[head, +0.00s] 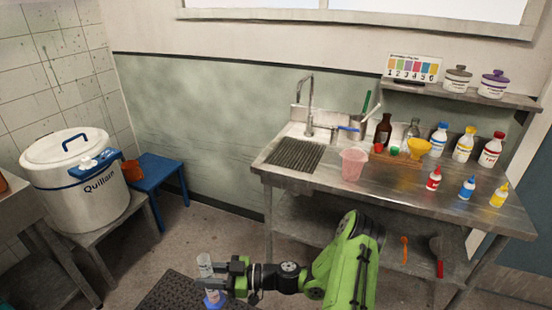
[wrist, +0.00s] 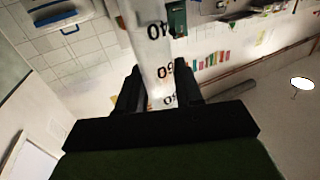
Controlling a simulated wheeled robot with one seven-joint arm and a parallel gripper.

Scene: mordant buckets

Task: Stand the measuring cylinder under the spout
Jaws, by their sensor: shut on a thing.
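My gripper (head: 218,282) is shut on the clear measuring cylinder (head: 205,263) at the bottom of the head view. The cylinder looks roughly upright, with a blue base (head: 213,302) below my fingers. In the wrist view the cylinder (wrist: 150,40) stands between both fingers, with black scale numbers on it. A sink tap with a tall curved spout (head: 309,88) stands at the back of the metal counter. My gripper is apart from both.
A blue stool (head: 160,178) stands beside the urn's bench (head: 95,235). The metal counter (head: 400,200) holds a pink beaker (head: 353,164), a yellow funnel (head: 419,147) and several bottles. A dark mat (head: 170,290) lies on the floor. Open floor lies between bench and counter.

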